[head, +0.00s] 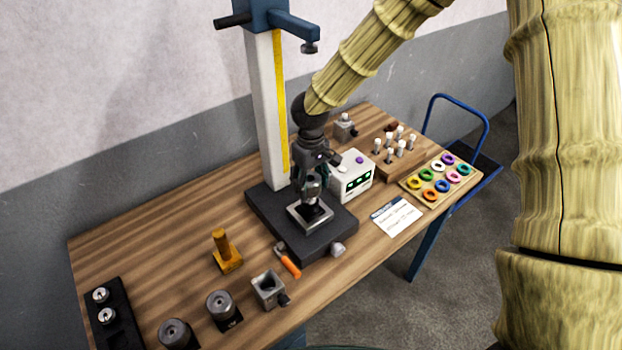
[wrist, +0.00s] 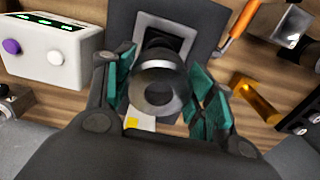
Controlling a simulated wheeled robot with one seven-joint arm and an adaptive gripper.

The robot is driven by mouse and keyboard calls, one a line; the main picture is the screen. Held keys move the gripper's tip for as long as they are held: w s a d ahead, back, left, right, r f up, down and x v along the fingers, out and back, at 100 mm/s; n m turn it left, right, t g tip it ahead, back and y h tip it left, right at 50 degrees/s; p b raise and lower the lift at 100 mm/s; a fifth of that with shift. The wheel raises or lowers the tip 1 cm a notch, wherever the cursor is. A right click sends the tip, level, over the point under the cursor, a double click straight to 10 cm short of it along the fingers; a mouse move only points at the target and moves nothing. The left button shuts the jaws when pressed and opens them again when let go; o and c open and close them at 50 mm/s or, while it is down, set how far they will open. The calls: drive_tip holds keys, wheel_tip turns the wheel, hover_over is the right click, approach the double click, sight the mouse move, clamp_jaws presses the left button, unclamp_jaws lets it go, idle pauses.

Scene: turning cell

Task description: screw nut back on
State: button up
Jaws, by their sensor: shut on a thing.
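My gripper (head: 311,190) points down over the black base of the column stand in the head view. Its teal-padded fingers are shut around a round grey metal piece with a centre hole, which looks like the nut (wrist: 157,88) in the wrist view. Below it is a square metal-rimmed fixture (head: 296,216) with a dark centre, also in the wrist view (wrist: 180,30). The nut overlaps the fixture in the wrist view; whether it touches anything there, or sits on a thread, cannot be told. The underside of the nut is hidden.
The white column (head: 268,120) stands close behind my gripper. A white box with green displays (head: 352,181) is to the right. Bare wood lies left.

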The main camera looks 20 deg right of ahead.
drive_tip(key=shift+f+b, duration=0.9)
drive_tip(key=shift+f, duration=1.3)
drive_tip(key=shift+f+b, duration=0.3)
drive_tip(key=shift+f, duration=0.3)
idle(0.5)
drive_tip(key=o, duration=1.2)
drive_tip(key=shift+s, duration=0.1)
drive_tip(key=shift+r, duration=3.75)
